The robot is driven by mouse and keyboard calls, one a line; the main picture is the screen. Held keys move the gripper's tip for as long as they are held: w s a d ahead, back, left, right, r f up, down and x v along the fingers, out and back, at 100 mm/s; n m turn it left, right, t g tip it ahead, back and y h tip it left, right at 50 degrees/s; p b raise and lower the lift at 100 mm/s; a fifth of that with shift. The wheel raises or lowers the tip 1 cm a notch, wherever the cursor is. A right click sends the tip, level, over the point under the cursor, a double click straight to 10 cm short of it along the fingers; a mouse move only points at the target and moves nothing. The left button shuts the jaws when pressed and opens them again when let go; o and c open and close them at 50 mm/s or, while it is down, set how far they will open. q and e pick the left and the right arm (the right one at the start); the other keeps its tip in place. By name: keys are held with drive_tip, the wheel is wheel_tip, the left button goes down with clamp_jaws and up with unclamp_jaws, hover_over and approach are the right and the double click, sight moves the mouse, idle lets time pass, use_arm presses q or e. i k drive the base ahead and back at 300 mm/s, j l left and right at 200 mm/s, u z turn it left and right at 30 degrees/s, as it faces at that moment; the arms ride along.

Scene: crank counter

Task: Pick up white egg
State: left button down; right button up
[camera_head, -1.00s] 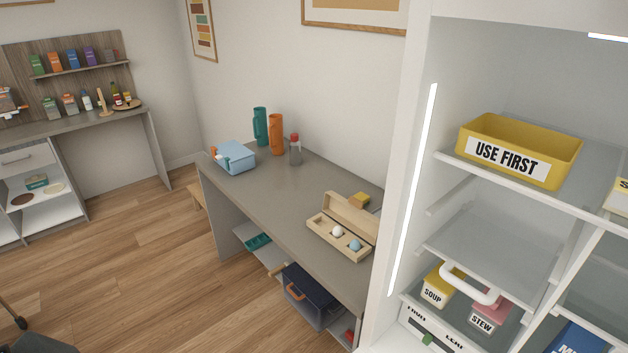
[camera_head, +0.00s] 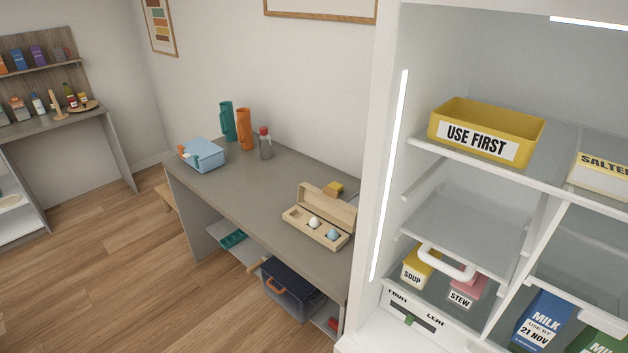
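The white egg (camera_head: 314,222) sits in an open wooden box (camera_head: 301,231) on the grey counter (camera_head: 235,192). A light blue egg (camera_head: 333,234) sits in the same box, to its right. The box's lid stands open at the back. Neither of my grippers shows in the head view.
A light blue box (camera_head: 204,155), a teal bottle (camera_head: 227,121), an orange bottle (camera_head: 244,129) and a clear bottle with a red cap (camera_head: 265,146) stand farther back on the counter. An open white fridge (camera_head: 388,180) stands at the right. Wood floor (camera_head: 110,265) is clear at the left.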

sight(314, 222)
drive_tip(key=i+j+z, duration=0.1)
drive_tip(key=i+j, duration=0.55)
drive_tip(key=i+j+z, duration=0.15)
drive_tip(key=i+j, duration=0.55)
drive_tip(key=i+j+z, duration=0.1)
drive_tip(key=i+j, duration=0.55)
drive_tip(key=j, duration=0.15)
